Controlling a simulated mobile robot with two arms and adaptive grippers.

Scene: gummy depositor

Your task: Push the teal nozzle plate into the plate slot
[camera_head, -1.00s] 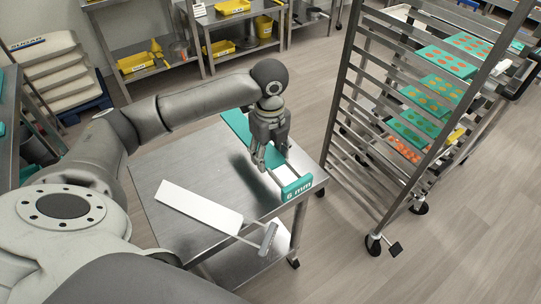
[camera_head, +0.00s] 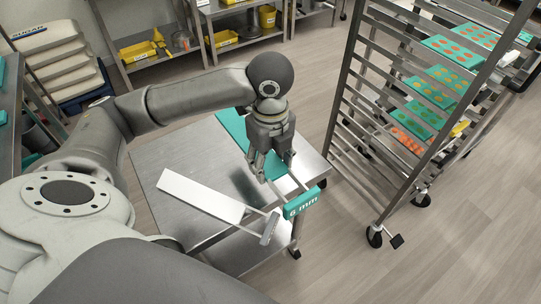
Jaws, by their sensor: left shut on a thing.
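The teal nozzle plate (camera_head: 233,125) lies along the right part of a steel table. Its handle end, a teal block marked "6 mm" (camera_head: 303,204), reaches past the table's front right edge. My left gripper (camera_head: 271,176) points down over the plate near its handle end and is shut on it; the fingers hide part of the plate. A white plate with a grey handle (camera_head: 200,194) lies to the left on the same table, apart from the teal one. The plate slot cannot be made out. My right gripper is not in view.
The steel table (camera_head: 165,226) has bare top left of the white plate. A wheeled rack (camera_head: 345,110) with trays of gummies (camera_head: 427,84) stands at the right. Shelves with yellow bins (camera_head: 138,51) stand at the back. The floor between table and rack is clear.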

